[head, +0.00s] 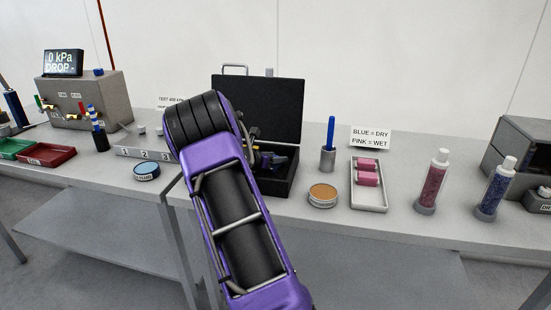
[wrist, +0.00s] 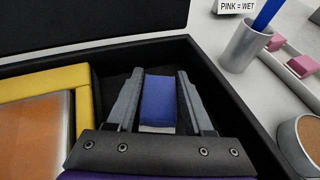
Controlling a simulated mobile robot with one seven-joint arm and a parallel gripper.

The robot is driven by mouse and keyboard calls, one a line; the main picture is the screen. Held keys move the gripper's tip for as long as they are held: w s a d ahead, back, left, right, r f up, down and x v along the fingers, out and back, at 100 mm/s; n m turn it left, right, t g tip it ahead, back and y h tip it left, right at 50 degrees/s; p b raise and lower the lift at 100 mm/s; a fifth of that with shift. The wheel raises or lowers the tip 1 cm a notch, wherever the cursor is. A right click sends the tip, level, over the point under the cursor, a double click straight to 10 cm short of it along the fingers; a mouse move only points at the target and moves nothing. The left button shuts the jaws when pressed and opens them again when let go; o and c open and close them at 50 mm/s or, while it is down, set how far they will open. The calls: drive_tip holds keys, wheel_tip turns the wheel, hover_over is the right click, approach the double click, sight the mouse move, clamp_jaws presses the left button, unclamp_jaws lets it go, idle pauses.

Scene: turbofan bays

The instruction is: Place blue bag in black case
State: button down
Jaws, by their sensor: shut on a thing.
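The black case (head: 287,184) stands on the bench with its lid (head: 265,105) raised at the back. In the wrist view my gripper (wrist: 158,82) points down into the case, near its right wall (wrist: 228,98). Its two grey fingers are shut on the blue bag (wrist: 159,92), a small blue block with a pale lower edge. The bag is inside the case's outline; I cannot tell whether it touches the floor. In the head view my purple arm hides the left part of the case.
A yellow-framed object (wrist: 85,95) lies in the case left of my gripper. Right of the case stand a cup with a blue stick (head: 328,158), a round orange-topped tin (head: 322,193), a tray (head: 370,207) with pink bags (head: 367,171), and two bottles (head: 432,182).

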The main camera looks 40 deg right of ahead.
drive_tip(key=shift+c, duration=1.4)
unclamp_jaws()
drive_tip(key=shift+f, duration=0.1)
drive_tip(key=shift+r, duration=0.25)
drive_tip(key=p+v, duration=0.1)
drive_tip(key=v, duration=1.1)
drive_tip(key=shift+f, duration=0.1)
